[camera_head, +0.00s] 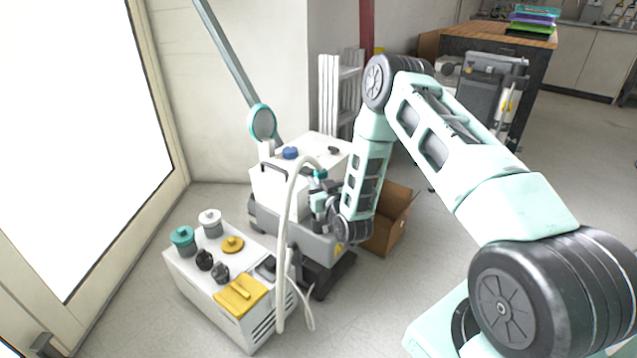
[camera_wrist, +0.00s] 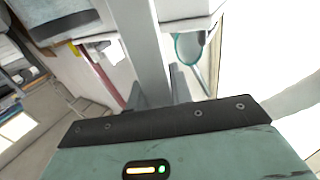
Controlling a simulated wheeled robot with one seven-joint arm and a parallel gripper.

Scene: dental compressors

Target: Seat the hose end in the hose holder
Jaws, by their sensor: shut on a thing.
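A thick white hose (camera_head: 288,230) arches up from beside the white box (camera_head: 298,300) and bends over towards my gripper (camera_head: 320,194). My gripper is shut on the hose end, in front of the white compressor unit (camera_head: 325,146); the grip itself is small and partly hidden. A pale length, seemingly the hose, also shows at the right of the wrist view (camera_wrist: 303,96). I cannot clearly make out the hose holder in either view. A teal-rimmed round part (camera_head: 262,122) on a grey arm stands behind the unit's left side.
The white box carries teal and white jars, black knobs and a yellow tray (camera_head: 240,296). An open cardboard box (camera_head: 392,222) stands right of the unit. A window door (camera_head: 150,110) is at left.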

